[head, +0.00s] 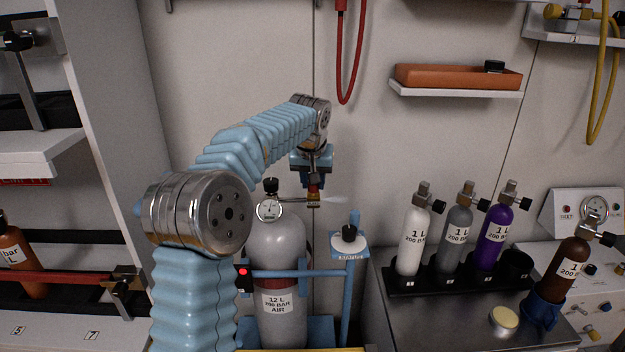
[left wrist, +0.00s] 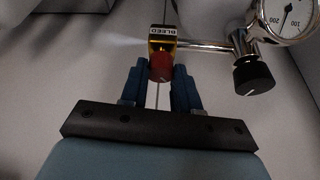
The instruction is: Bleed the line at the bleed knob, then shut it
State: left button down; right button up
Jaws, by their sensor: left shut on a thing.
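The bleed knob is red and sits on a brass block labelled BLEED; the knob (left wrist: 161,68) shows between the two blue fingers of my left gripper (left wrist: 159,82) in the left wrist view. The gripper is shut on the knob. In the head view my left gripper (head: 314,178) reaches down onto the small brass fitting above the grey air cylinder (head: 278,245). A pale jet of spray (head: 335,199) comes out sideways from the fitting. A pressure gauge (left wrist: 290,18) and a black knob (left wrist: 254,79) are on the same pipe. My right gripper is not in view.
A blue stand (head: 349,300) with a black knob on a white disc is right of the cylinder. Several small bottles stand in a black rack (head: 440,280) on the bench. A red hose (head: 345,90) hangs on the wall. An orange tray (head: 455,77) lies on a shelf.

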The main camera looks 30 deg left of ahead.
pick_arm(q)
jog(key=n+y, duration=0.1)
jog(key=n, duration=0.1)
jog(key=n+g, duration=0.1)
jog(key=n, duration=0.2)
jog(key=shift+w+d+n+y, duration=0.15)
jog(key=shift+n+y, duration=0.15)
jog(key=shift+y, duration=0.1)
jog(key=n+g, duration=0.1)
jog(key=n, duration=0.3)
jog(key=shift+w+n+g+y, duration=0.1)
jog(key=shift+n+g+y, duration=0.3)
jog(key=c, duration=0.8)
grip_release()
